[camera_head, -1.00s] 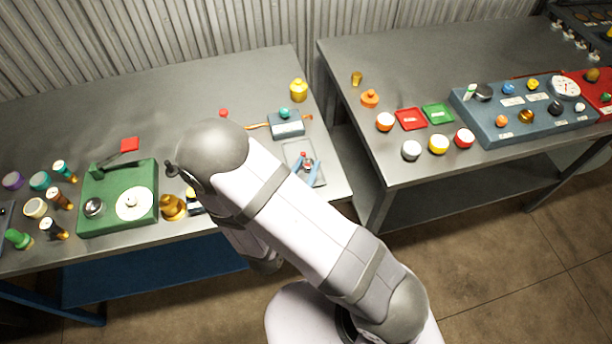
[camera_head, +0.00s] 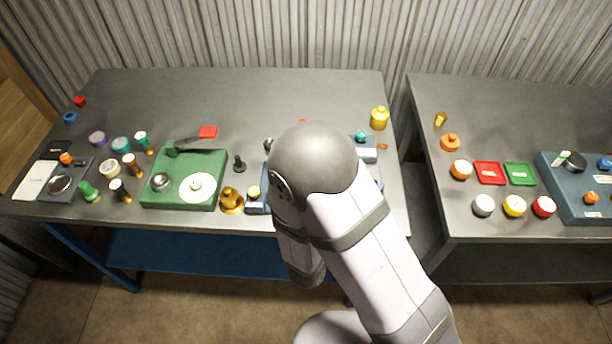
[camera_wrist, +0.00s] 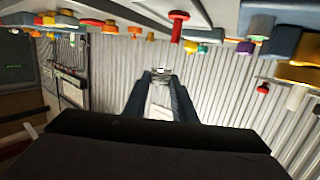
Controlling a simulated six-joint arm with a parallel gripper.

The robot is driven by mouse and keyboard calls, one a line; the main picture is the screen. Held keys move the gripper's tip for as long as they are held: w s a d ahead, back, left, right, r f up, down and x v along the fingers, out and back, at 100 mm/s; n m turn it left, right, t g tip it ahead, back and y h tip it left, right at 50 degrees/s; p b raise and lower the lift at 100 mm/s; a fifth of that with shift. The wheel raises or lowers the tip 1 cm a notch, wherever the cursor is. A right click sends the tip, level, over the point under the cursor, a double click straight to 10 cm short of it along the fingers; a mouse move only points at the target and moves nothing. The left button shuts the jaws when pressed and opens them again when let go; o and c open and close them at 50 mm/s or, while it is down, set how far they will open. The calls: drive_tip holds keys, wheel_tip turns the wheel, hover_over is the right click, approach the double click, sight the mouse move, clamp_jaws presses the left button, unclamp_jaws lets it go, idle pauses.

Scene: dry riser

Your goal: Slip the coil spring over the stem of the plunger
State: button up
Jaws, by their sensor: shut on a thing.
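My gripper (camera_wrist: 160,76) shows in the wrist view, its two dark blue fingers closed on a small pale metallic piece (camera_wrist: 161,71). This looks like the coil spring, but its turns are too small to make out. The wrist picture is upside down, with the table things along its top. A red piece with a disc and a straight stem (camera_wrist: 176,28) stands beyond the fingertips and looks like the plunger. The held piece is apart from it in the picture. In the head view a speck of red (camera_head: 302,121) shows behind my arm, which hides my gripper there.
A green device (camera_head: 180,205) and a dark knobbed peg (camera_head: 239,163) stand left of my arm. A brass bell-shaped piece (camera_head: 231,201) and a yellow jar (camera_head: 379,118) are near. A second table holds red (camera_head: 488,174) and green trays (camera_head: 519,175).

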drive_tip(key=w+a+r+n+t+y+b, duration=0.1)
drive_tip(key=w+a+r+y+b, duration=0.15)
drive_tip(key=a+r+b, duration=0.4)
drive_tip(key=w+a+r+n+t+y+b, duration=0.1)
drive_tip(key=w+a+r+n+b, duration=0.2)
drive_tip(key=a, duration=0.6)
drive_tip(key=shift+a+f+y, duration=0.35)
drive_tip(key=shift+f+y, duration=0.05)
drive_tip(key=shift+f, duration=1.45)
drive_tip(key=shift+a+f+y, duration=0.35)
drive_tip(key=shift+f, duration=1.55)
drive_tip(key=shift+a+f+y, duration=0.35)
drive_tip(key=shift+f+y, duration=0.05)
drive_tip(key=shift+f, duration=1.45)
drive_tip(key=shift+f+b, duration=0.15)
drive_tip(key=shift+b, duration=0.2)
drive_tip(key=o, duration=1)
